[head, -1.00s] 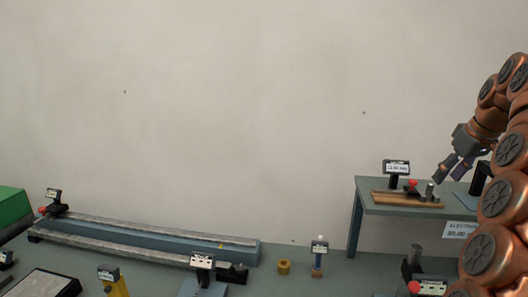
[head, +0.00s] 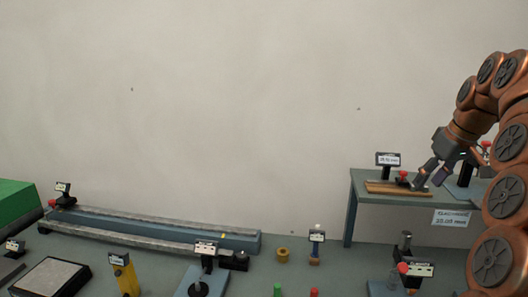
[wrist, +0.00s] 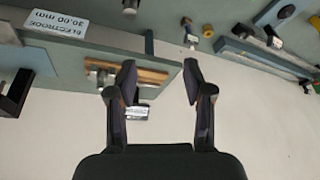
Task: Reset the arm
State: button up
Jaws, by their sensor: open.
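My gripper (head: 430,177) hangs from my copper-coloured arm at the right of the head view, over the small raised grey table. In the wrist view my gripper (wrist: 160,85) has its two dark fingers spread wide apart with nothing between them. In the head view its fingertips overlap the right end of a wooden board (head: 385,187) on that table. Whether they touch anything there I cannot tell. In the wrist view the wooden board (wrist: 152,76) lies partly behind the left finger.
The raised table (head: 350,205) carries a small display (head: 388,159). A long rail fixture (head: 150,229) lies on the lower bench at left. A brass knurled part (head: 283,255) and several labelled gauges stand along the bench. The wall area above is clear.

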jog(key=s+a+f+g, duration=0.1)
jog(key=s+a+f, duration=0.4)
jog(key=s+a, duration=0.3)
jog(key=s+a+f+g, duration=0.2)
jog(key=s+a+f, duration=0.3)
jog(key=a, duration=0.4)
jog(key=s+a+f+m+g, duration=0.1)
jog(key=s+f, duration=0.4)
jog(key=s, duration=0.3)
jog(key=s+a+f+m+h, duration=0.1)
jog(key=s+f, duration=0.3)
jog(key=s, duration=0.4)
jog(key=s+a+f+g+b, duration=0.1)
jog(key=s+a+f, duration=0.1)
jog(key=s+f, duration=0.3)
jog(key=s, duration=0.3)
jog(key=shift+s+f+m+g, duration=0.15)
jog(key=shift+f+m+g, duration=0.15)
jog(key=shift+m, duration=0.1)
jog(key=shift+c, duration=0.8)
